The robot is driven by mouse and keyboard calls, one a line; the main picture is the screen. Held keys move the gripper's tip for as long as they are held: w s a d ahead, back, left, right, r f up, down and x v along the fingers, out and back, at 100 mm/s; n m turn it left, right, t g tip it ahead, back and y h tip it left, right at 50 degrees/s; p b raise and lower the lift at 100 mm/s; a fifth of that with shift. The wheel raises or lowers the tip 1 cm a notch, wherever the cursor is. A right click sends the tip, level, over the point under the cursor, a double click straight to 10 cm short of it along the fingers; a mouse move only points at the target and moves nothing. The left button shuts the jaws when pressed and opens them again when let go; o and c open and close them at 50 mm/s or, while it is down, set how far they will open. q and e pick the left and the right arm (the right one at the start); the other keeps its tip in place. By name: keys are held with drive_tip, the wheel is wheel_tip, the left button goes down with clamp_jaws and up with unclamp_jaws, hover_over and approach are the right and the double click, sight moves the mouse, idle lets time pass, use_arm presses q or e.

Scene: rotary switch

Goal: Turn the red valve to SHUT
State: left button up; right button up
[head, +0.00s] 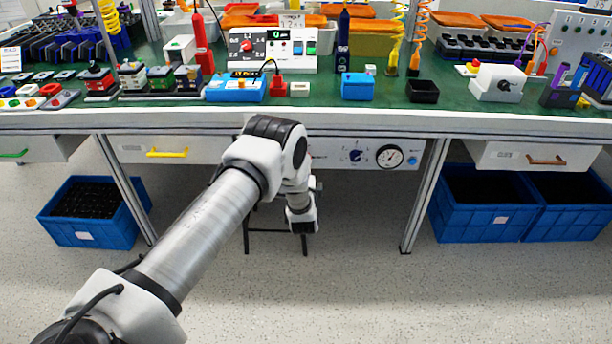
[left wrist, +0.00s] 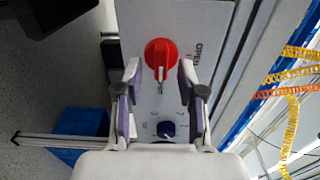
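The red valve (left wrist: 160,55) is a round red knob on a white panel (left wrist: 145,20) in the left wrist view. Its white pointer mark points down in that picture, toward the blue knob (left wrist: 167,129). The word OPEN is printed to its right; small lettering below it is not readable. My left gripper (left wrist: 160,66) is open, with one finger on each side of the red valve; I cannot tell whether they touch it. In the head view my left arm covers the valve's part of the panel (head: 325,150). My right gripper is not in view.
The panel sits under the green-topped bench (head: 320,90), with a gauge (head: 390,156) and dark selector knob (head: 355,156) to the right of my arm. Drawers flank the panel. Blue crates (head: 120,232) stand on the floor at both sides. A dark stool (head: 262,232) stands behind my arm.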

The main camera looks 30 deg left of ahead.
use_arm(q)
drive_tip(key=v, duration=1.1)
drive_tip(key=shift+s, duration=0.1)
